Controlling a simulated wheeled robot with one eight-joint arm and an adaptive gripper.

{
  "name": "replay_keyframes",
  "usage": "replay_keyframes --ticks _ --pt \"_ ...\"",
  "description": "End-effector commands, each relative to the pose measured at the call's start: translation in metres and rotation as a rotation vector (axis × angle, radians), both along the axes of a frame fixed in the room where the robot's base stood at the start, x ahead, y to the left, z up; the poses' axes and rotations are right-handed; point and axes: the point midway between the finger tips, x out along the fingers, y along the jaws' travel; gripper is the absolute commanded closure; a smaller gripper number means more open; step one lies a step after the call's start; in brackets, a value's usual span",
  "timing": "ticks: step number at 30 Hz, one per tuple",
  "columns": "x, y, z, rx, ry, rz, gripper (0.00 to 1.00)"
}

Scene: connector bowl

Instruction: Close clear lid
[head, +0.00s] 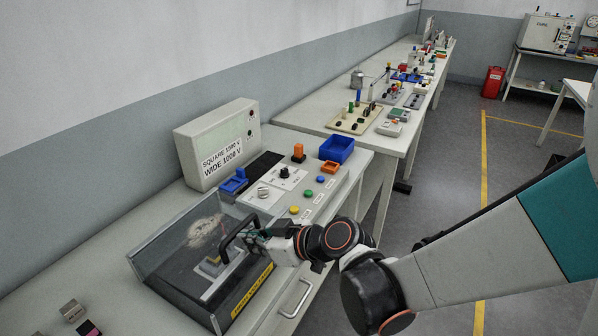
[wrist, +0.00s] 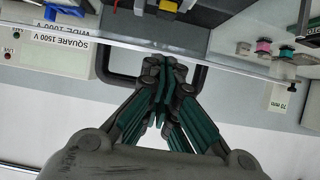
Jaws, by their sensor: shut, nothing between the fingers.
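The clear lid (head: 165,240) belongs to a see-through box with a dark floor at the left of the bench. Its black handle (head: 232,232) shows on the side toward my arm. In the wrist view the lid's clear edge (wrist: 230,68) crosses the picture, and the handle (wrist: 108,70) shows behind the fingers. My gripper (head: 258,238) is at the handle; its fingertips (wrist: 164,64) are together and empty, in front of the handle bar. Whether they touch it, I cannot tell. A pale block (head: 212,268) is inside the box. The lid's exact tilt is unclear.
A tester box marked SQUARE 1500 V (head: 220,143) stands behind. A panel with coloured buttons (head: 294,209), a blue bin (head: 337,148) and an orange tray (head: 330,167) lie beyond my gripper. Small connectors (head: 72,310) sit at the front left. A drawer handle (head: 297,300) is below the bench edge.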

Motion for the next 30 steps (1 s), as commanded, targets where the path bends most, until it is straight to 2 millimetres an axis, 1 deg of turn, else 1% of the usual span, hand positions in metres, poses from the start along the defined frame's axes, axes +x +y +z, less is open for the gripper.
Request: replay_keyframes --ticks 1,3,11,24,26,30 --pt "-0.003 -0.002 -0.008 0.0 0.0 0.0 1.0" --pt "-0.004 -0.003 -0.012 0.0 0.0 0.0 1.0" --pt "-0.005 -0.006 -0.019 0.0 0.0 -0.001 1.0" --pt "-0.004 -0.006 -0.018 0.0 0.0 -0.001 1.0" --pt "-0.004 -0.005 -0.015 0.001 -0.001 -0.001 1.0" --pt "-0.002 -0.001 -0.002 0.003 -0.001 -0.002 1.0"
